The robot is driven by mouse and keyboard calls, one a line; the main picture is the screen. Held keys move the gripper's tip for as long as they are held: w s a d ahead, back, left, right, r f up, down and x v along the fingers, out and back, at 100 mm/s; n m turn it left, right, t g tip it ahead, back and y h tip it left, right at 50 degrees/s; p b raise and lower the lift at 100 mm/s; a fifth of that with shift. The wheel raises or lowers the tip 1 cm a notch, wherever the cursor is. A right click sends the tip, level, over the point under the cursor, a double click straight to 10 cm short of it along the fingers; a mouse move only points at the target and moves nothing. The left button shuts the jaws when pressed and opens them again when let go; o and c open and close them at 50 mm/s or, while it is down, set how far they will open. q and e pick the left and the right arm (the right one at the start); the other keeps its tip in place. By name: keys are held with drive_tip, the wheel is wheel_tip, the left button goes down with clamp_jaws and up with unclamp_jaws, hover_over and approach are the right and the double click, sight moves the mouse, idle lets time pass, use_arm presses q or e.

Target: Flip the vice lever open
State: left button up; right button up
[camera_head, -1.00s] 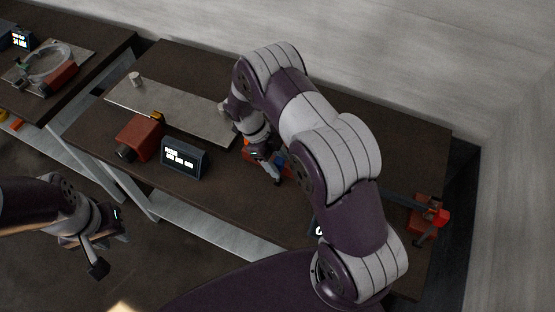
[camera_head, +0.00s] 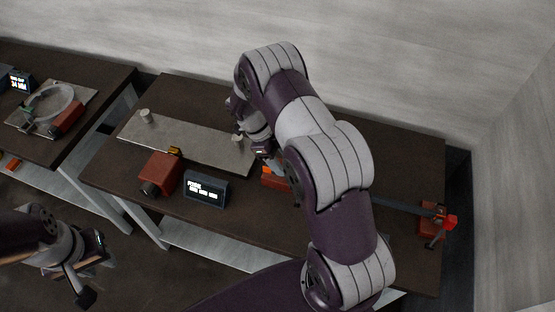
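A red vice-like block (camera_head: 428,219) stands at the right end of the middle bench, with a bright red piece (camera_head: 450,222) on its right side. A dark bar (camera_head: 400,205) runs to it from behind my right arm. Another orange-red block (camera_head: 275,180) shows at the bench middle, partly covered by my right arm; I cannot tell which piece is the vice lever. My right gripper (camera_head: 264,153) is just above and left of this block, largely hidden, its opening unclear. My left gripper (camera_head: 94,270) is open and empty at the lower left, off the bench.
A grey plate (camera_head: 190,142) with small posts lies on the bench. A red motor-like block (camera_head: 160,173) and a small display (camera_head: 206,188) stand before it. A second bench (camera_head: 100,75) at the left holds a ring fixture (camera_head: 50,103). A wall (camera_head: 400,60) stands behind.

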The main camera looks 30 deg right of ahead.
drive_tip(key=c, duration=0.3)
drive_tip(key=d+m+b, duration=0.1)
drive_tip(key=d, duration=0.1)
drive_tip(key=s+d+m, duration=0.1)
drive_tip(key=d, duration=0.1)
drive_tip(key=s+d+y+b, duration=0.1)
drive_tip(key=d, duration=0.2)
drive_tip(key=shift+s+f+m+b, duration=0.15)
drive_tip(key=shift+f+m+b, duration=0.15)
drive_tip(key=shift+m+b, duration=0.1)
clamp_jaws()
drive_tip(key=s+d+m+t+y+b, duration=0.3)
drive_tip(key=s+m, duration=0.3)
drive_tip(key=m, duration=0.1)
drive_tip(key=s+d+m+t+y+b, duration=0.2)
drive_tip(key=s+d+m+t+y, duration=0.15)
drive_tip(key=s+m, duration=0.35)
drive_tip(key=w+a+f+m+t, duration=0.1)
drive_tip(key=w+a+f, duration=0.6)
drive_tip(key=f, duration=0.2)
drive_tip(key=shift+w+f+h+b, duration=0.35)
drive_tip(key=shift+h+b, duration=0.05)
drive_tip(key=shift+h, duration=0.05)
